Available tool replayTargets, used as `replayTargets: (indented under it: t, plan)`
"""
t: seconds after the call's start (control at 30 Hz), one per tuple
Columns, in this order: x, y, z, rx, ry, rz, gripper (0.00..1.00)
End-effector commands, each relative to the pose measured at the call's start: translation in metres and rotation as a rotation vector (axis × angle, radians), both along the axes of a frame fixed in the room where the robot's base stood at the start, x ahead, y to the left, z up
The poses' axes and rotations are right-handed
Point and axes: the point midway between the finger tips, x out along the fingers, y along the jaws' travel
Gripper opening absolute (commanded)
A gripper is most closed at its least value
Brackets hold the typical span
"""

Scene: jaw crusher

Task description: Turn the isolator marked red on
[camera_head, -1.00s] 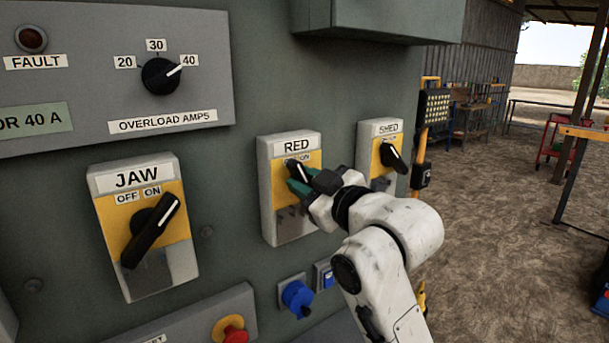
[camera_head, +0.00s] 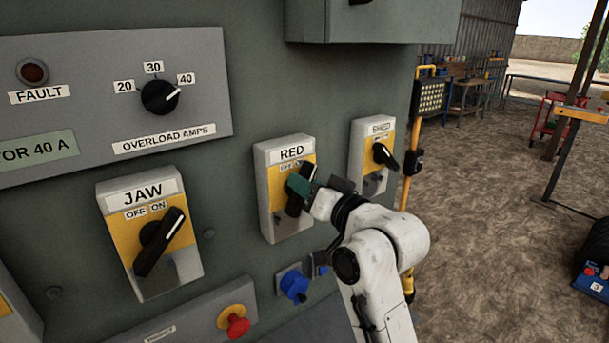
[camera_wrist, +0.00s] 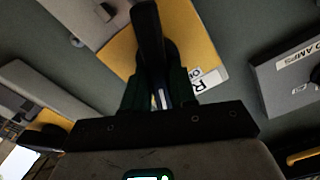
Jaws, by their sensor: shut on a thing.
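The isolator marked RED (camera_head: 268,190) is a pale grey box with a yellow plate on the green cabinet wall, in the middle of the head view. Its black handle (camera_head: 308,172) now tilts with its upper end to the right, towards the ON side. My gripper (camera_head: 299,187), with green fingers, is shut on this handle and hides part of it and of the ON/OFF label. In the wrist view the handle (camera_wrist: 150,45) stands between the two fingers (camera_wrist: 157,92), above the yellow plate. Part of the RED label (camera_wrist: 207,82) shows beside it.
The JAW isolator (camera_head: 188,268) is at left, its handle tilted up-right. The SHED isolator (camera_head: 362,158) is at right, close to my wrist. A blue socket (camera_head: 294,285) and a red stop button (camera_head: 237,326) sit below. Open ground (camera_head: 480,230) lies to the right.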

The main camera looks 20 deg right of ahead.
Motion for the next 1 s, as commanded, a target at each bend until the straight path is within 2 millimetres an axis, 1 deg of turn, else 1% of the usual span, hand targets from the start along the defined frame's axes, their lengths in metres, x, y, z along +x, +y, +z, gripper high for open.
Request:
replayTargets:
  t: [0.2, 0.4, 0.63, 1.0]
  plan:
    - [0.0006, -0.0014, -0.0010, 0.155, 0.050, 0.000, 0.00]
    - [0.0008, -0.0025, -0.0029, 0.254, 0.078, 0.000, 0.00]
    - [0.0010, -0.0039, -0.0043, 0.313, 0.094, -0.001, 0.00]
    - [0.0011, -0.0039, -0.0051, 0.329, 0.099, -0.001, 0.00]
